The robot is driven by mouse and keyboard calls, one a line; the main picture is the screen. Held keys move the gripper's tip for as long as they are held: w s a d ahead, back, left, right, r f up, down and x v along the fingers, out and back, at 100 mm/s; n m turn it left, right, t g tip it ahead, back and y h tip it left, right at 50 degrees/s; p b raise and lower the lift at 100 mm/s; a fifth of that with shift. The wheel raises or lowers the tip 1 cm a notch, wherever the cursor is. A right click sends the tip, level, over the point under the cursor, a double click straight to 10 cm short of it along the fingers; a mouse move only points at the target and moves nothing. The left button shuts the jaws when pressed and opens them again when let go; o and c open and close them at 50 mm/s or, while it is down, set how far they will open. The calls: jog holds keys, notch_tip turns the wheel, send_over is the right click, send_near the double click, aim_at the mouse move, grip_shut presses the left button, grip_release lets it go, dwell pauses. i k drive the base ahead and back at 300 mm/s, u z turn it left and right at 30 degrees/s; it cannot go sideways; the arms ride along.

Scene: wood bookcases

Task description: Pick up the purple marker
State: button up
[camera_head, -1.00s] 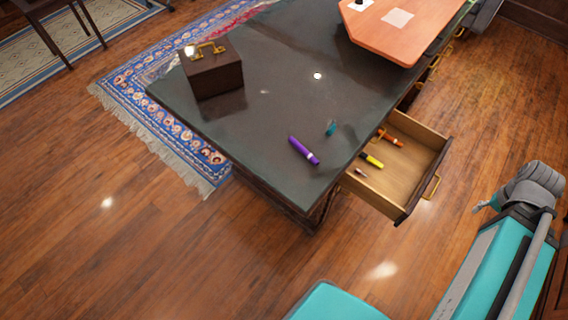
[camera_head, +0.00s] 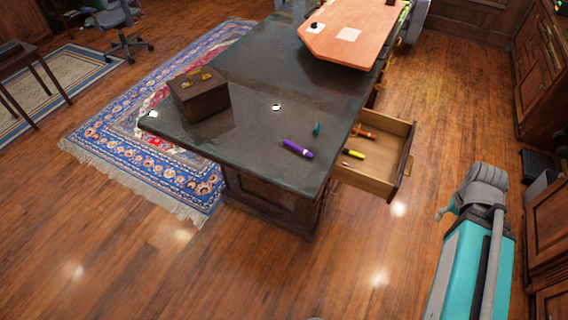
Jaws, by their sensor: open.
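The purple marker (camera_head: 297,148) lies on the dark desk top (camera_head: 240,110), near the desk's front right edge. It has a white band near its right end. My arm is at the right of the view, away from the desk. My gripper (camera_head: 443,213) shows only as a small part at the left of the arm's grey end, beyond the open drawer. It is open and apart from the marker. Its fingers are mostly hidden.
A small teal object (camera_head: 316,129) stands near the marker. An open drawer (camera_head: 380,180) holds a yellow marker (camera_head: 354,154) and an orange one (camera_head: 364,133). A brown box (camera_head: 200,98) and an orange board (camera_head: 350,35) are on the desk. Floor in front is clear.

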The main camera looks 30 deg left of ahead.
aim_at(297, 148)
jog(key=k, duration=1.15)
jog(key=u, duration=1.35)
jog(key=i, duration=1)
jog(key=z, duration=0.05)
